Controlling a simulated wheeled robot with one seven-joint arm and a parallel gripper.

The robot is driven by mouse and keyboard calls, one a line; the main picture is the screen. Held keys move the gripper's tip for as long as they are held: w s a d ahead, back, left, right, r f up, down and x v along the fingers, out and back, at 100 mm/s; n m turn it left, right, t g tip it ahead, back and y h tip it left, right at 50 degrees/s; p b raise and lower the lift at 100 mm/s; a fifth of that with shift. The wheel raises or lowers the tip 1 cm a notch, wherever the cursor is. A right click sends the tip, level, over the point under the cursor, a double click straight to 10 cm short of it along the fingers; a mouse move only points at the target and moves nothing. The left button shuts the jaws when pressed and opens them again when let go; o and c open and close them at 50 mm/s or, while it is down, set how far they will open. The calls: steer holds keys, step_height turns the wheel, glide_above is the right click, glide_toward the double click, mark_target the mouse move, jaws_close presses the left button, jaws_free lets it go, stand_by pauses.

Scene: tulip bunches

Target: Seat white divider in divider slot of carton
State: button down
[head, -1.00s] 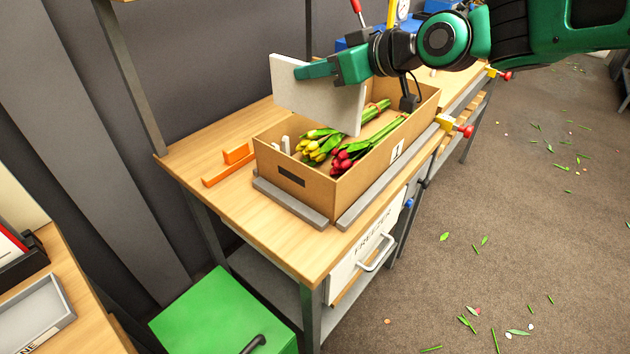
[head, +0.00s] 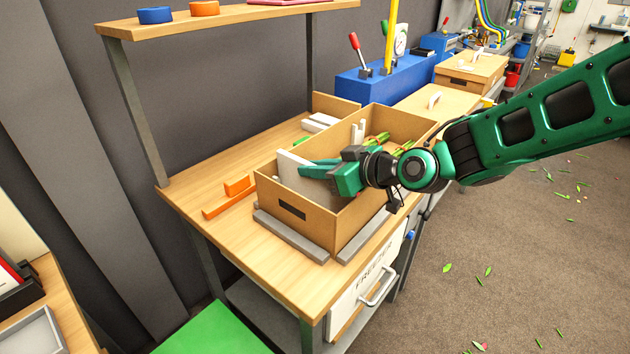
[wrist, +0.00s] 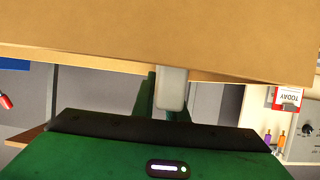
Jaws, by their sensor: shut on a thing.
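The white divider (head: 291,172) is an upright pale panel at the left end of the cardboard carton (head: 296,212) in the head view. Its lower part is hidden behind the carton's near walls, so I cannot tell what it touches below. My gripper (head: 318,170) is shut on the divider's right side, low over the carton. Two white upright strips (head: 358,131) stand at the carton's far wall, right of the divider and apart from it. The near side of the slot is hidden. In the wrist view a tan cardboard surface (wrist: 160,35) fills the top.
Tulip stems (head: 378,139) show inside the carton behind my wrist. Grey bars (head: 290,236) lie along the carton's base. Orange pieces (head: 230,196) lie on the table to the left. A blue unit with levers (head: 375,88) stands behind.

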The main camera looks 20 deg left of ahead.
mark_target(315, 181)
steer(key=shift+f, duration=1.75)
steer(key=c, duration=2)
jaws_free()
steer(key=shift+f, duration=0.1)
steer(key=shift+c, duration=0.2)
steer(key=shift+d, duration=0.1)
steer(key=v, duration=1.2)
